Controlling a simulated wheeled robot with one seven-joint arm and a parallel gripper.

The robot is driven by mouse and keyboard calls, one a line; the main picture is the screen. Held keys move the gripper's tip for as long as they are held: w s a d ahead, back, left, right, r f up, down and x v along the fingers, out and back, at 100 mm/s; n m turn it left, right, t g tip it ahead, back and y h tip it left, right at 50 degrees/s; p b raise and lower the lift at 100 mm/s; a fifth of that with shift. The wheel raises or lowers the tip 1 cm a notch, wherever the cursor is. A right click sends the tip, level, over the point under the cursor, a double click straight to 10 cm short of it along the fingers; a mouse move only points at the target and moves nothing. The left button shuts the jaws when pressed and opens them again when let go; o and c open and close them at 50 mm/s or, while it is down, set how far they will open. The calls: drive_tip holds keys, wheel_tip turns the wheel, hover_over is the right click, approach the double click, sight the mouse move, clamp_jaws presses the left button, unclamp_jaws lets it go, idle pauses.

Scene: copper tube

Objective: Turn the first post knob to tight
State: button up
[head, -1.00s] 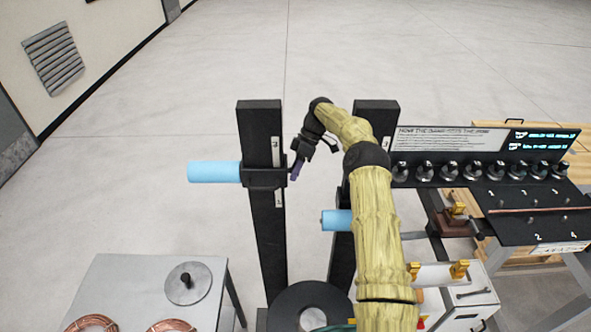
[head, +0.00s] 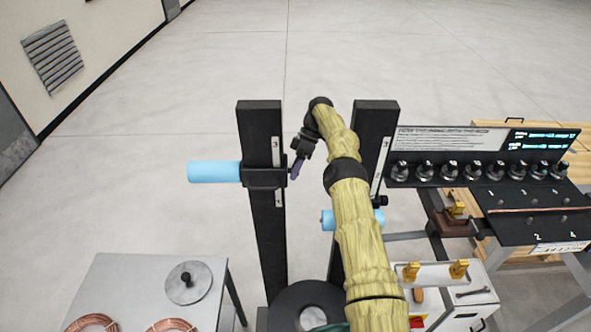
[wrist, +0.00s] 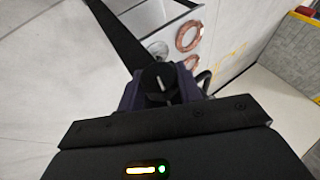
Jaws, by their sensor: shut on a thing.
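The first post (head: 262,220) is the left black upright, with a light blue roller (head: 214,172) on its clamp block (head: 265,178). My gripper (head: 298,168), with purple fingers, is at the right side of this block. In the wrist view my gripper (wrist: 161,88) is shut on the black post knob (wrist: 157,76), which has a white pointer line on its face. The fingers sit on both sides of the knob. In the head view the knob is mostly hidden by the fingers.
A second black post (head: 373,130) stands right, with a lower blue roller (head: 328,220) partly behind my arm. A table (head: 130,270) with copper coils is at lower left. A board with several knobs (head: 450,170) is at right. Open floor lies behind.

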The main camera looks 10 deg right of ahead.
drive_tip(key=o, duration=1)
drive_tip(key=shift+r, duration=0.15)
drive_tip(key=shift+w+d+t, duration=0.1)
drive_tip(key=shift+w+t, duration=0.05)
drive_tip(key=shift+t, duration=0.35)
drive_tip(key=shift+n+t+h+b, duration=0.3)
drive_tip(key=shift+t+b, duration=0.05)
drive_tip(key=shift+t, duration=0.35)
drive_tip(key=shift+s+t, duration=0.2)
drive_tip(key=shift+t, duration=0.3)
